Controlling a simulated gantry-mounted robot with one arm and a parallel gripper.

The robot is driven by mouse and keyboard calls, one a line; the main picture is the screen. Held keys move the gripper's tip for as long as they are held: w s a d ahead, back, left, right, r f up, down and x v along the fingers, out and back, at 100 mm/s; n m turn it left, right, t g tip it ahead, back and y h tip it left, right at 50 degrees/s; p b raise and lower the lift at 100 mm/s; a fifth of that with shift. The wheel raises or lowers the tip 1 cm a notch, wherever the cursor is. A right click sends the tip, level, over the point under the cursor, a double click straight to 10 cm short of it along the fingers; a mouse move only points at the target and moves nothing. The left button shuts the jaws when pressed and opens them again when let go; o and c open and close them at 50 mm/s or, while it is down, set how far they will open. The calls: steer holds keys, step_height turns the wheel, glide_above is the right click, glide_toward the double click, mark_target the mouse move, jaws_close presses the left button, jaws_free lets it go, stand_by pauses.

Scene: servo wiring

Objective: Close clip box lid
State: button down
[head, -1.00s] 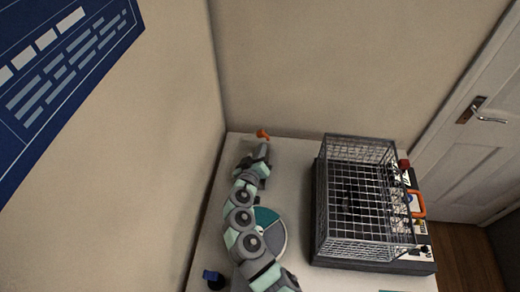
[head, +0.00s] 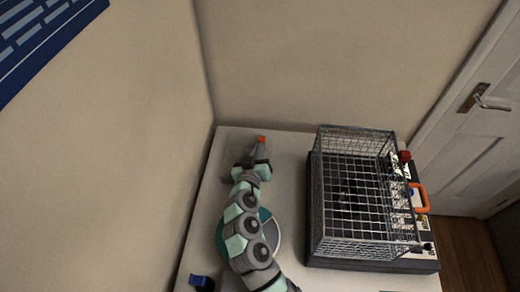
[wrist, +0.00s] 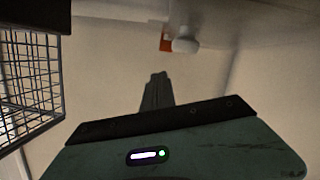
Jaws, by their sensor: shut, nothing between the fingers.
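My gripper (head: 261,149) reaches toward the far side of the table. In the wrist view its dark fingers (wrist: 157,88) are together, with nothing visible between them. A small orange piece (head: 262,139) shows at the fingertips in the head view. The wrist view shows an orange piece (wrist: 165,42) with a rounded white part (wrist: 185,45) beside it, beyond the fingers. I cannot tell whether these belong to the clip box, or whether the fingers touch them. No clip box or lid can be clearly made out.
A wire cage (head: 355,190) stands on a dark-edged board at the right; the cage is at the left in the wrist view (wrist: 30,85). A round teal and grey disc (head: 268,235) lies partly under my arm. A small blue object (head: 202,282) is at the near left.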

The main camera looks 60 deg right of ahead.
steer(key=s+a+r+p, duration=0.1)
steer(key=s+a+r, duration=0.3)
steer(key=a+r, duration=0.2)
steer(key=shift+s+a, duration=0.3)
steer(key=shift+a, duration=0.95)
steer(key=shift+r, duration=0.1)
